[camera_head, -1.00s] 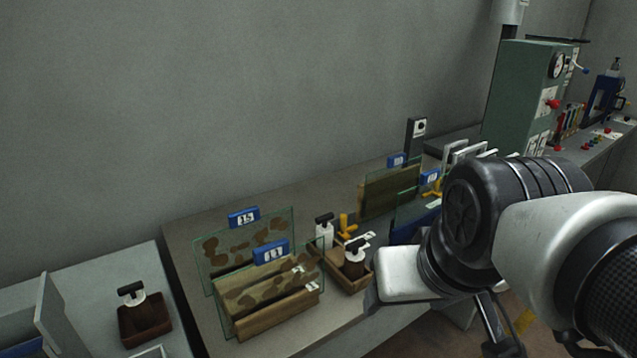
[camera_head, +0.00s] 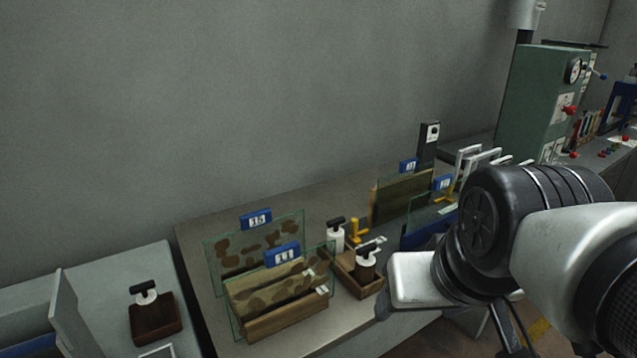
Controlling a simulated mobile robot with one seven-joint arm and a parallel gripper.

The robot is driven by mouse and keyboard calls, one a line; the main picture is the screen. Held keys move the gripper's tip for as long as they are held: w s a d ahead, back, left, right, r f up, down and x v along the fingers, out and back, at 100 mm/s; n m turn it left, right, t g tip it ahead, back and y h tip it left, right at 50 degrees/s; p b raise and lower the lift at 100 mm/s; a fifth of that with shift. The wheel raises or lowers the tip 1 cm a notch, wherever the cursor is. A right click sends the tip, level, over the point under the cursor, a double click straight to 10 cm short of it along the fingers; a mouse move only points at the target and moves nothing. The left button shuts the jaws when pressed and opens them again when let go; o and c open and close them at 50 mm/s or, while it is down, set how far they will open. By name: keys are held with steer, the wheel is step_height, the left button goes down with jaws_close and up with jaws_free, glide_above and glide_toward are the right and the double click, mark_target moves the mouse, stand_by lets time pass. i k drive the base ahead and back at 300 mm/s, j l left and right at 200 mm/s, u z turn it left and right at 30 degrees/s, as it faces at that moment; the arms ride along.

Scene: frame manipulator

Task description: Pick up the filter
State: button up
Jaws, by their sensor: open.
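No thing is marked as the filter, so I cannot tell which one it is. One black-handled piece with a white collar (camera_head: 143,292) sits in a brown holder on the left bench. Two similar black-handled pieces stand on the middle bench, one white (camera_head: 336,238) and one brown-bodied in a wooden tray (camera_head: 366,264). Glass plates with brown blotches stand upright behind blue tags 15 (camera_head: 255,219) and 11 (camera_head: 283,255). My gripper (camera_head: 505,332) shows only in part below my wrist at the lower right, apart from these things; its fingertips are mostly hidden.
The middle bench (camera_head: 205,300) holds more upright panels with blue tags at its right (camera_head: 402,196). A green machine (camera_head: 540,100) with red knobs stands at the back right. My arm covers the bench's right part. A gap separates the left and middle benches.

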mark_target(336, 232)
steer(key=i+l+u, duration=0.2)
steer(key=u, duration=0.15)
steer(key=i+l+u, duration=0.15)
steer(key=l+u, duration=0.15)
steer(key=i+l+u, duration=0.15)
steer(key=l+u, duration=0.2)
